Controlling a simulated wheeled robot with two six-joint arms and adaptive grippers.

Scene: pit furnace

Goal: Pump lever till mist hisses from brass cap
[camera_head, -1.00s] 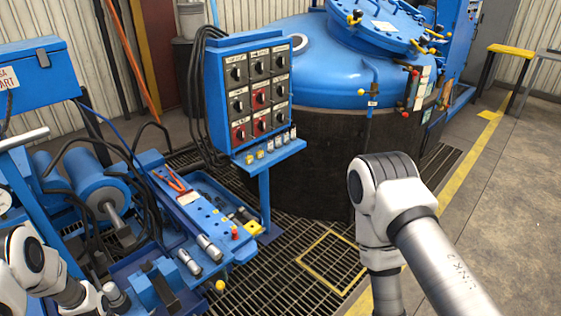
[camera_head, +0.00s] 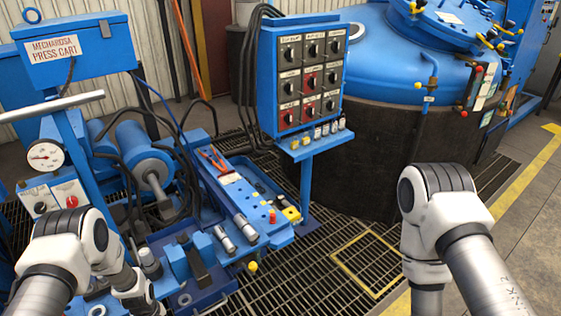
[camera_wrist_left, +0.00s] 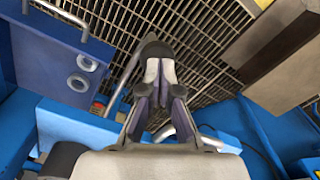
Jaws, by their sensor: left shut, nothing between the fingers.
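My left gripper (camera_wrist_left: 157,65) is shut and empty in the left wrist view, pointing over a floor grating. A grey metal bar (camera_wrist_left: 124,80) runs slantwise just left of its fingers; whether it is the pump lever or touches them, I cannot tell. In the head view my left arm reaches down over the blue press cart (camera_head: 185,240), its gripper out of sight. A yellow knob (camera_head: 252,267) sits at the cart's front edge; I cannot tell whether it is the brass cap. My right arm comes in from the right, its gripper below the frame.
A blue switch panel (camera_head: 310,75) stands on a post behind the cart. A pressure gauge (camera_head: 45,155) is at the cart's left. The big blue-lidded furnace (camera_head: 400,70) fills the back. Open grating (camera_head: 310,265) lies right of the cart.

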